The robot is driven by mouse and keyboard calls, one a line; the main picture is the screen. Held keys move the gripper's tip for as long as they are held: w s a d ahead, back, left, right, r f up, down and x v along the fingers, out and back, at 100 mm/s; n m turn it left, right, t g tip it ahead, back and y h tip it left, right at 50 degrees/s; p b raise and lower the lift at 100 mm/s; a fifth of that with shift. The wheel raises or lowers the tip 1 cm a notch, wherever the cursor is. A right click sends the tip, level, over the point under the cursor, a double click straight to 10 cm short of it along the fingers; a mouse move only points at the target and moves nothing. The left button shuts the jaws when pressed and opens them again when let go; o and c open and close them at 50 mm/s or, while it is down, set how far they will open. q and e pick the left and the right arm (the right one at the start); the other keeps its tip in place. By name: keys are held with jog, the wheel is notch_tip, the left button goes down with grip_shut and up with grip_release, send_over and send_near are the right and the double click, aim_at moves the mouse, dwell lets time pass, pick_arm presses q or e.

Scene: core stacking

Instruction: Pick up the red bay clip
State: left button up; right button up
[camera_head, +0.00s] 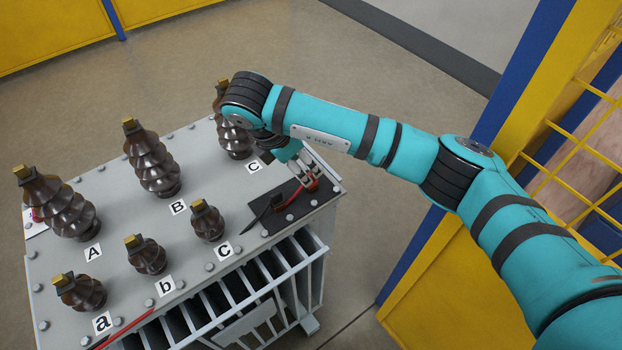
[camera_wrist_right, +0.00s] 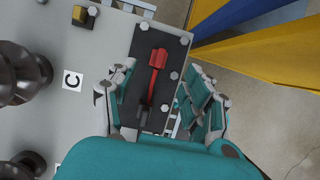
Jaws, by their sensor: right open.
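The red bay clip (camera_wrist_right: 157,62) lies on a black pad (camera_wrist_right: 180,47) at a corner of the grey transformer top. Its red end points away from my wrist and its shaft runs to a dark end. In the head view the clip (camera_head: 312,184) shows partly, just below my gripper. My right gripper (camera_wrist_right: 162,82) is open, with one finger on each side of the clip and nothing held. In the head view the right gripper (camera_head: 303,168) is small and partly hidden by my arm. My left gripper is out of view.
Brown ribbed insulators (camera_head: 153,165) stand in rows on the transformer top (camera_head: 115,205), beside letter labels. Another red and black piece (camera_head: 133,324) lies at the front left edge. A yellow fence post (camera_head: 545,75) stands at right.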

jog(key=x, duration=0.2)
jog(key=shift+d+f, duration=0.1)
jog(key=shift+f, duration=0.2)
jog(key=p+x, duration=0.1)
jog(key=x, duration=0.3)
jog(key=shift+f+p, duration=0.1)
jog(key=shift+p, duration=0.25)
jog(key=shift+w+f, duration=0.15)
jog(key=shift+f, duration=0.4)
grip_shut()
